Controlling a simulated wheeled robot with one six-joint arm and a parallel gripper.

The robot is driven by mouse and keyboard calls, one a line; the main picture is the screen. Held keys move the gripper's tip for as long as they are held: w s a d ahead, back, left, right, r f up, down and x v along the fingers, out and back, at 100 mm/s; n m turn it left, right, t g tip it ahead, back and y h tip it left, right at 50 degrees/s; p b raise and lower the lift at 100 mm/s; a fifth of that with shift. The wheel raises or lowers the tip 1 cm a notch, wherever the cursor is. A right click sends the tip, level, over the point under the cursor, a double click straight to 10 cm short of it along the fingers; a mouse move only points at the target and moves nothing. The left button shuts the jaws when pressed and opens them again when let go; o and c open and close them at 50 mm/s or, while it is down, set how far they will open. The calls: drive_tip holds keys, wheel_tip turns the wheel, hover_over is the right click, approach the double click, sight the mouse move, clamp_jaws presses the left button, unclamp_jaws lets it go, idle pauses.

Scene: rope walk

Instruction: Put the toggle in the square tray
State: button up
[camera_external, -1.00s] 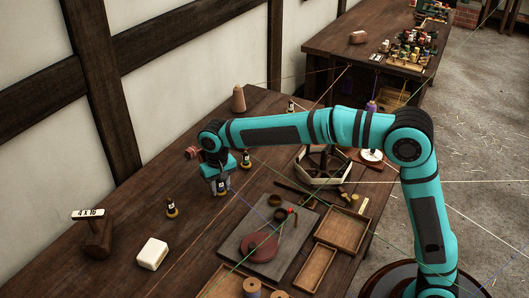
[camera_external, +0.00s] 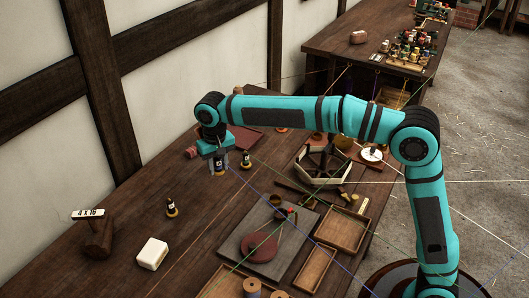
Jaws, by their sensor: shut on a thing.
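My gripper (camera_external: 218,171) is shut on a small dark piece with a pale label (camera_external: 219,161), held above the left part of the long wooden table. The piece looks like the dark labelled ones standing nearby; the fingers partly hide it, and I cannot tell if it is the toggle. A squarish wooden tray (camera_external: 363,221) lies at the table's right edge, well to the right of my gripper. A flat dark red piece (camera_external: 247,139) lies just behind my gripper, partly hidden by my arm; I cannot tell if it is a tray.
Dark labelled pieces stand beside my gripper (camera_external: 246,160) and to its front left (camera_external: 171,208). A white block (camera_external: 152,254) and a wooden stand marked 4 X 10 (camera_external: 98,236) are at front left. A grey board (camera_external: 240,235) lies at centre. Thin coloured lines cross the scene.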

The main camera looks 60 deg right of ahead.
drive_tip(key=shift+r, duration=0.45)
drive_tip(key=shift+s+r, duration=0.1)
drive_tip(key=shift+s, duration=0.2)
drive_tip(key=s+r, duration=0.2)
drive_tip(key=s, duration=0.8)
drive_tip(key=s+r, duration=0.2)
drive_tip(key=s, duration=0.9)
approach(340, 235)
drive_tip(key=shift+f, duration=2.8)
drive_tip(key=shift+f, duration=0.1)
drive_tip(key=o, duration=1)
